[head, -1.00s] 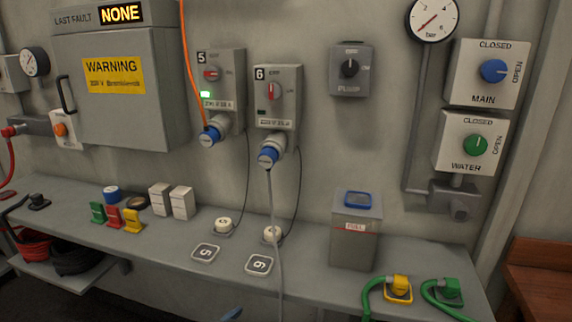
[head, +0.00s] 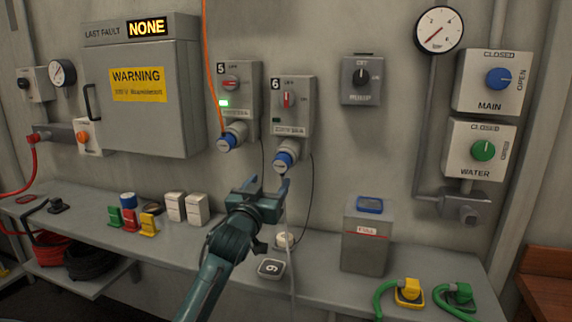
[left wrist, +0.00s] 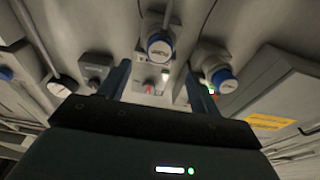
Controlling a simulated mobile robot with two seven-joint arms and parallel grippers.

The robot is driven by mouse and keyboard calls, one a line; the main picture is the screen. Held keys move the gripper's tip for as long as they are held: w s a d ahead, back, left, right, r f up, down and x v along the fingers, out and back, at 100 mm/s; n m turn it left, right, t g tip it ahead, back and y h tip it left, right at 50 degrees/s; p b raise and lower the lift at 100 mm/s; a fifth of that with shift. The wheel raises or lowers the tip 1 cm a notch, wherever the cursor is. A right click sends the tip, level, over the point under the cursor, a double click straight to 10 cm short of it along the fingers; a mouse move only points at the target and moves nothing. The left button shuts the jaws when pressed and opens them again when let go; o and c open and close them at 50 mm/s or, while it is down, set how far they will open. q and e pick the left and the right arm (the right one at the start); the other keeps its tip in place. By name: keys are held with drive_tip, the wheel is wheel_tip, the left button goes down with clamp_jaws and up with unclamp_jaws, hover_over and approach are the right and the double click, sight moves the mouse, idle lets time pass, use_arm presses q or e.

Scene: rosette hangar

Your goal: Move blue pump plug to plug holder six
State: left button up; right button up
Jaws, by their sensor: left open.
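The blue pump plug (head: 282,163) sits in the socket under switch box six (head: 291,105), with a thin grey cable hanging down from it. In the left wrist view a blue-ringed plug (left wrist: 160,48) shows beyond the gap between my fingers. My left gripper (head: 262,186) is open and empty, just below and left of the plug, apart from it. A tag marked 6 (head: 270,268) lies on the bench, with a white round piece (head: 284,240) behind it; I cannot tell which is plug holder six. My right gripper is not in view.
Another blue plug (head: 229,143) with an orange cable is in box five (head: 237,98), left of box six. A grey bin (head: 366,240) stands right on the bench. Yellow (head: 409,292) and green (head: 459,296) plugs lie at the front right. White blocks (head: 186,208) stand left.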

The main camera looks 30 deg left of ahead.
sight(280, 166)
use_arm(q)
drive_tip(key=x, duration=0.7)
drive_tip(key=shift+w+b, duration=0.25)
drive_tip(key=shift+b, duration=0.15)
drive_tip(key=shift+x, duration=0.75)
drive_tip(key=shift+p, duration=0.45)
idle(0.4)
drive_tip(key=shift+c, duration=0.3)
